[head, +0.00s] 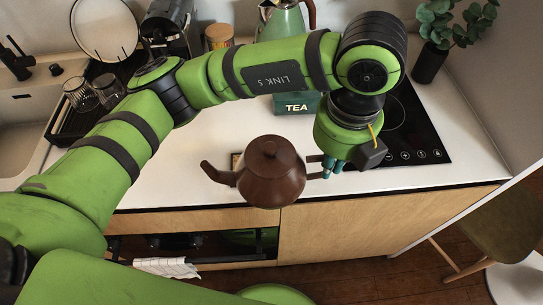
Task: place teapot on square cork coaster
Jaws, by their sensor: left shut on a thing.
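A brown teapot (271,174) with a lidded top and a spout to the left is in the middle of the head view. My left gripper (327,168) is shut on the teapot's handle, on its right side. The teapot looks upright. Its lower body overlaps the counter's front edge in the picture, and I cannot tell how high it is above the counter. A small piece of the square cork coaster (236,161) shows on the counter just behind the teapot's left side. The teapot hides the rest of it. My right gripper is not in view.
The white counter (180,175) is clear to the left of the teapot. A green TEA tin (297,104) and a green kettle (284,22) stand behind my arm. The black cooktop (425,137) is at right. A dark rack with glasses (81,95) and the sink are at left.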

